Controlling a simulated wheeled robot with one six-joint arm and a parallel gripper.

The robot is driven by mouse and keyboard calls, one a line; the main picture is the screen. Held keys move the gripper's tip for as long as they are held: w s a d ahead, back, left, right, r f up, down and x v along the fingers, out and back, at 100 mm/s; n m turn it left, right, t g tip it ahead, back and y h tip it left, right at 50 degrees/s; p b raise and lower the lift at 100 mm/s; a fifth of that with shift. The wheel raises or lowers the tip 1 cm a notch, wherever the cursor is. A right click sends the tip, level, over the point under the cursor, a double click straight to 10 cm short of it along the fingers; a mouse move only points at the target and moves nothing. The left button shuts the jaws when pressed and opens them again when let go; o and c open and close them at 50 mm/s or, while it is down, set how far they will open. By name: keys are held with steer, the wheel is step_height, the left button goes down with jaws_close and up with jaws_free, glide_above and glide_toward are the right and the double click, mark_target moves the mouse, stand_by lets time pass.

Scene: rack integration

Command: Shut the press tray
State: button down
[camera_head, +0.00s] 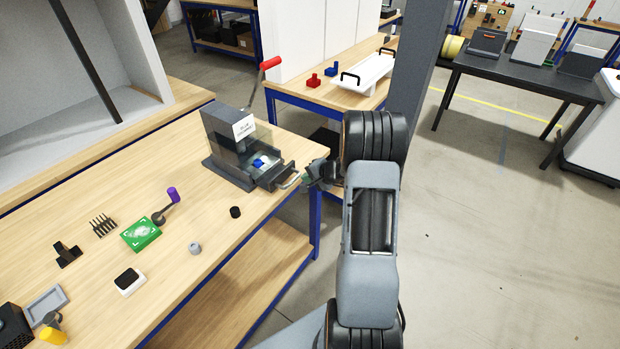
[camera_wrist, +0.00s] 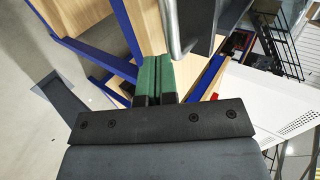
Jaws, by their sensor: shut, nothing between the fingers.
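The press (camera_head: 222,140) is a dark grey machine with a label and a red-tipped lever (camera_head: 270,63), on the wooden bench. Its tray (camera_head: 275,178) sticks out of the front, toward the bench's right edge, with a small blue piece (camera_head: 259,162) visible inside the press area. A metal handle (camera_head: 293,180) is on the tray's front. My gripper (camera_head: 309,178) is just right of the handle, beyond the bench edge. In the wrist view its green fingers (camera_wrist: 157,62) are together and empty, beside the curved handle (camera_wrist: 173,30). Whether they touch it I cannot tell.
A green board (camera_head: 140,234), a purple-knobbed tool (camera_head: 172,195), a black cylinder (camera_head: 235,212) and other small parts lie on the bench (camera_head: 200,275), left of and in front of the press. A second bench (camera_head: 330,104) with a white tray (camera_head: 362,75) stands behind.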

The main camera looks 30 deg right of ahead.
mark_target(301, 173)
steer(key=w+a+b, duration=0.1)
steer(key=w, duration=0.1)
steer(key=w+a+b, duration=0.1)
steer(key=w+b, duration=0.1)
steer(key=w, duration=0.1)
steer(key=w+a+b, duration=0.1)
steer(key=w, duration=0.1)
steer(key=shift+w+a+f, duration=0.15)
steer(key=shift+a, duration=0.05)
steer(key=shift+w+a+b, duration=0.1)
steer(key=shift+w+b, duration=0.1)
steer(key=shift+b, duration=0.1)
steer(key=shift+r, duration=0.25)
steer(key=shift+s+f+b, duration=0.15)
steer(key=shift+f+b, duration=0.05)
steer(key=shift+b, duration=0.15)
steer(key=s+b, duration=0.1)
steer(key=s+d+b, duration=0.2)
steer(key=s, duration=0.1)
steer(key=shift+f, duration=0.15)
steer(key=v, duration=0.9)
steer(key=shift+b, duration=0.35)
